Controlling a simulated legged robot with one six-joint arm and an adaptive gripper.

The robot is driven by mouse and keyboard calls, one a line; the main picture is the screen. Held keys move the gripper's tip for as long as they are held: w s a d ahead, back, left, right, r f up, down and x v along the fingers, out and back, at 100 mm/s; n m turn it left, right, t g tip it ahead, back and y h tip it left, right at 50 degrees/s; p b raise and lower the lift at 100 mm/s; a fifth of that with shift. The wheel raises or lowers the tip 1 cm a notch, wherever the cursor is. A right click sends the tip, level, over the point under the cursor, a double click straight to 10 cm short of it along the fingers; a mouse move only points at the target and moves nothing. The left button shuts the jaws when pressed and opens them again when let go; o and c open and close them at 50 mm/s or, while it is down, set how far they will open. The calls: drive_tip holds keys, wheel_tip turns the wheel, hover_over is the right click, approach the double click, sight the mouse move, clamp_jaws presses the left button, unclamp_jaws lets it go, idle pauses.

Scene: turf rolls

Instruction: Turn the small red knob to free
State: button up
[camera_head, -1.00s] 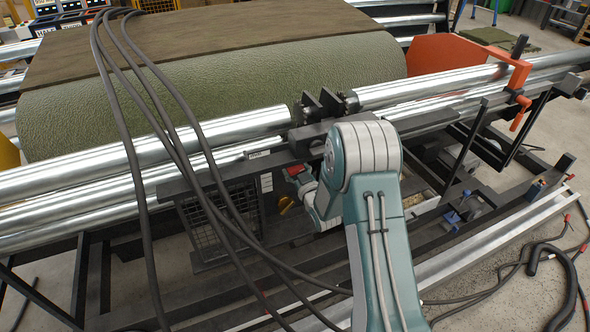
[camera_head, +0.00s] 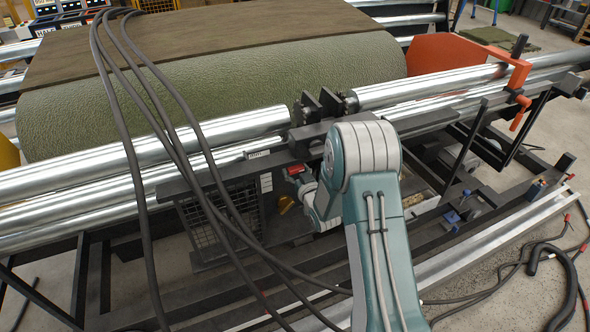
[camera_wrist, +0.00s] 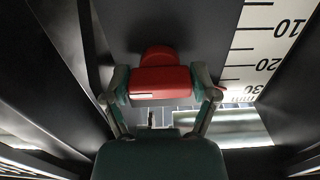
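The small red knob (camera_wrist: 160,84) is in the middle of the wrist view, a bar with a rounded part behind it and a short white mark near its left end. The two fingers of my gripper (camera_wrist: 161,80) lie against its left and right ends, with no clear gap. In the head view the red knob (camera_head: 296,170) is a small patch below the metal rollers, partly hidden by my gripper and arm. My gripper (camera_head: 308,186) reaches in beside it. The knob's far side is hidden.
A white scale (camera_wrist: 268,45) with black marks is right of the knob in the wrist view. A yellow-orange part (camera_head: 286,204) sits below the knob, by a wire cage (camera_head: 215,222). Rollers (camera_head: 230,130) pass overhead. Black hoses (camera_head: 190,130) hang at the left.

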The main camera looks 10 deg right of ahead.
drive_tip(key=shift+o, duration=0.8)
drive_tip(key=shift+f, duration=0.25)
drive_tip(key=shift+r, duration=0.15)
drive_tip(key=shift+s+r, duration=0.1)
drive_tip(key=s+d, duration=0.2)
drive_tip(key=s, duration=0.9)
drive_tip(key=shift+s+d, duration=0.15)
drive_tip(key=shift+s, duration=0.15)
drive_tip(key=shift+s, duration=0.1)
